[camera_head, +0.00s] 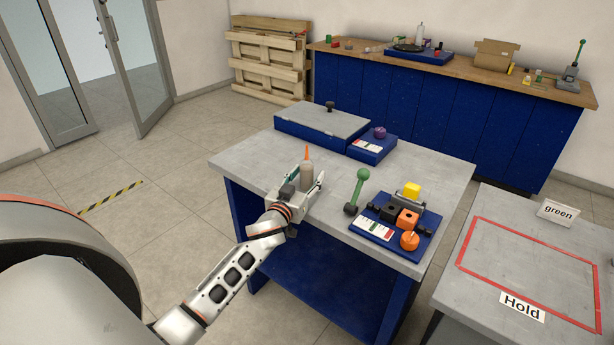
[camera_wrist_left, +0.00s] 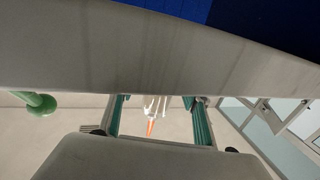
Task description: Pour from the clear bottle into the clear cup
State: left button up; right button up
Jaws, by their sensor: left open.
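A beige-grey bottle with an orange nozzle (camera_head: 307,171) stands upright near the left edge of the grey-topped table (camera_head: 262,150). I cannot tell if it is the clear bottle. My left gripper (camera_head: 304,188) is low at the table, open, with its fingers to either side of that bottle in the head view; contact cannot be told. In the left wrist view the orange tip (camera_wrist_left: 151,128) shows between the two green-lined fingers (camera_wrist_left: 158,120). I cannot make out a clear cup. My right gripper is not in view.
A green-knobbed lever (camera_head: 358,186) stands right of the gripper, beside a blue tray (camera_head: 377,229) with several blocks. Behind are a grey-lidded blue box (camera_head: 320,120) and a purple-knobbed blue unit (camera_head: 372,148). A red-outlined side table (camera_head: 530,262) is at right.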

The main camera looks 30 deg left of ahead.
pick_arm(q)
jog(key=c, duration=1.3)
jog(key=shift+r, duration=0.15)
jog(key=shift+r+p, duration=0.3)
jog(key=shift+r, duration=0.25)
notch_tip(320, 180, up, 14)
jog(key=p, duration=0.3)
notch_tip(320, 180, up, 4)
jog(key=shift+f+p, duration=0.15)
jog(key=shift+p, duration=0.35)
jog(key=shift+r, duration=0.5)
